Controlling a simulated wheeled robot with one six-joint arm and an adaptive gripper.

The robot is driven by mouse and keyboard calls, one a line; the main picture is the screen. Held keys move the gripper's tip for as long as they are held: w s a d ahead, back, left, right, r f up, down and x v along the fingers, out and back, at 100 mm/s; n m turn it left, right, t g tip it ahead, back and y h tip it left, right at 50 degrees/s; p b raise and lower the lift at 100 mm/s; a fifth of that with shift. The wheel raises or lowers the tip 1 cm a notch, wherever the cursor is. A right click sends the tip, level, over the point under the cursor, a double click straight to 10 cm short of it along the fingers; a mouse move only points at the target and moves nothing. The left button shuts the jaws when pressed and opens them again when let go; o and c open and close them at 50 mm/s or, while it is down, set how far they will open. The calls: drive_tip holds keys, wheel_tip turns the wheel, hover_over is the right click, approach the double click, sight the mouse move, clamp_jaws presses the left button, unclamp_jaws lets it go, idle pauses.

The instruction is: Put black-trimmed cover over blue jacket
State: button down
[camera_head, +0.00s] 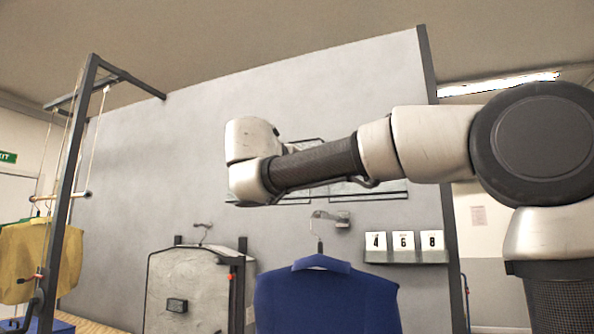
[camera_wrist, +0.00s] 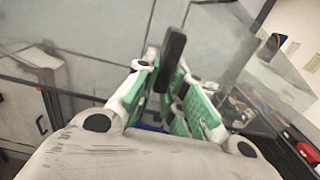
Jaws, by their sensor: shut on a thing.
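The blue jacket (camera_head: 325,298) hangs upright on a hanger from a wall hook, low in the middle of the head view. A clear, dark-edged panel (camera_head: 370,188), seemingly part of a cover, shows behind my arm, above the jacket. In the wrist view my gripper (camera_wrist: 172,88) is shut on a black handle (camera_wrist: 173,58), with see-through panels around it. Most of the held cover is hidden by my arm. In the head view the fingers are hidden behind my wrist. A second grey cover with black trim (camera_head: 185,290) and a black block stands left of the jacket.
A number shelf (camera_head: 405,256) reading 4 6 8 is on the wall right of the jacket hook. A dark post (camera_head: 240,290) stands between the grey cover and jacket. A rack (camera_head: 75,180) with yellow garments (camera_head: 25,262) is at left.

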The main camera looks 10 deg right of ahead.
drive_tip(key=x, duration=0.6)
wheel_tip(320, 180, down, 31)
idle(3.1)
drive_tip(key=shift+f, duration=0.15)
drive_tip(key=c, duration=1.4)
unclamp_jaws()
